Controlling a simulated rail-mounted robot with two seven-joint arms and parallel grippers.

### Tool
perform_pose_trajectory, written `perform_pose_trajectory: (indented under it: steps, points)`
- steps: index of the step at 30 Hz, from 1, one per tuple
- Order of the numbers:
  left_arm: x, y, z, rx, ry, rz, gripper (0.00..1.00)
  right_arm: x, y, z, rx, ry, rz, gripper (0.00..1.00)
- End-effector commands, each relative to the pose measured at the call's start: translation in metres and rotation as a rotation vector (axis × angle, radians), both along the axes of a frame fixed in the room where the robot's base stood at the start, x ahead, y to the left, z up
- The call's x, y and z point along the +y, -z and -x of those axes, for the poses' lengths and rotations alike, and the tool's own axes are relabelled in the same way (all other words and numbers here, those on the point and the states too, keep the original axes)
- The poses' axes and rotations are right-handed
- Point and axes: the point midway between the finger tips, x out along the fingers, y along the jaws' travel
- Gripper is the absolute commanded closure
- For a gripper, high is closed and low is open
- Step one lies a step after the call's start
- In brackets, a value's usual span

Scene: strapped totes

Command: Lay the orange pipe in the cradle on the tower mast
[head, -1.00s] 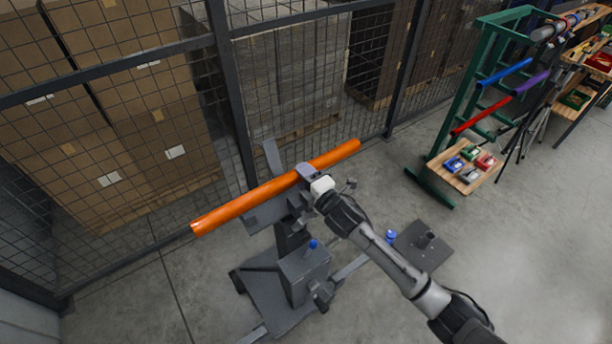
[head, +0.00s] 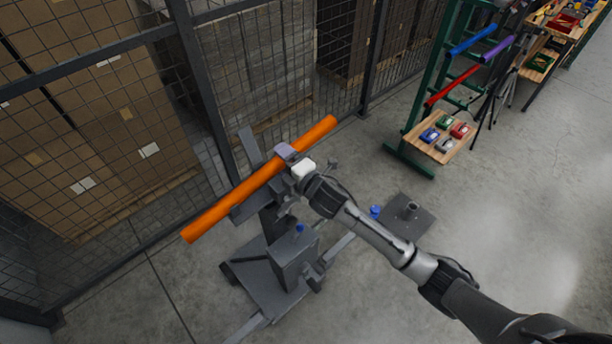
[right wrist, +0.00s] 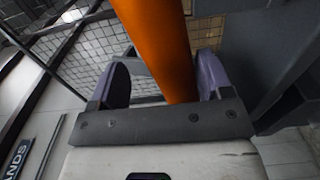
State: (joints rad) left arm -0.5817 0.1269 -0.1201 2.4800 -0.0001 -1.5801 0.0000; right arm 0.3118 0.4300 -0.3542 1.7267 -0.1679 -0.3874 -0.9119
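The long orange pipe (head: 230,205) lies diagonally across the top of the grey tower mast (head: 272,222) in the head view. Grey cradle parts show behind the pipe (head: 250,145) and below its front side (head: 243,213); the contact underneath is hidden. My right gripper (head: 286,153) is at the pipe's middle, above the mast, with a purple finger over the pipe. In the right wrist view, the pipe (right wrist: 160,45) runs between the two purple fingers (right wrist: 163,82). It is close to the right finger, with a visible gap to the left one, so the gripper is open. My left gripper is not visible.
A mesh fence (head: 205,95) with boxes behind it stands close behind the mast. A grey floor plate (head: 402,218) lies right of the mast's base. A green rack (head: 440,95) with coloured pipes and a wooden shelf stands at upper right. The floor at right is clear.

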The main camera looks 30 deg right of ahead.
Motion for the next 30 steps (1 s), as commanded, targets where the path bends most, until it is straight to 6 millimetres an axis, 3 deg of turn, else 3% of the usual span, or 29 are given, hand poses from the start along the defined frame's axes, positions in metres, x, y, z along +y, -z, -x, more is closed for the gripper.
perform_pose_trajectory:
  steps: [1, 5, 11, 15, 21, 30]
  points:
    - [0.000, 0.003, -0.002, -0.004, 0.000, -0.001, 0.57, -0.003, 0.030, 0.017, 0.050, 0.002, 0.020, 0.29]
    - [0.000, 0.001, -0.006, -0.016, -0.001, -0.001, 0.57, -0.007, 0.023, 0.043, 0.037, -0.002, 0.016, 0.29]
    - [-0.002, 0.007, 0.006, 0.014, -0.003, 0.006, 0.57, -0.013, 0.008, 0.079, 0.012, -0.008, 0.004, 0.29]
    - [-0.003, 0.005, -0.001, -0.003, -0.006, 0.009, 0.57, -0.016, 0.001, 0.098, -0.001, -0.011, -0.001, 0.29]
    - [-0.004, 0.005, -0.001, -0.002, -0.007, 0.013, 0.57, -0.019, -0.004, 0.113, -0.012, -0.013, -0.005, 0.29]
    - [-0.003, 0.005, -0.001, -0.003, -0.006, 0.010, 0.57, -0.020, -0.007, 0.117, -0.015, -0.014, -0.012, 0.29]
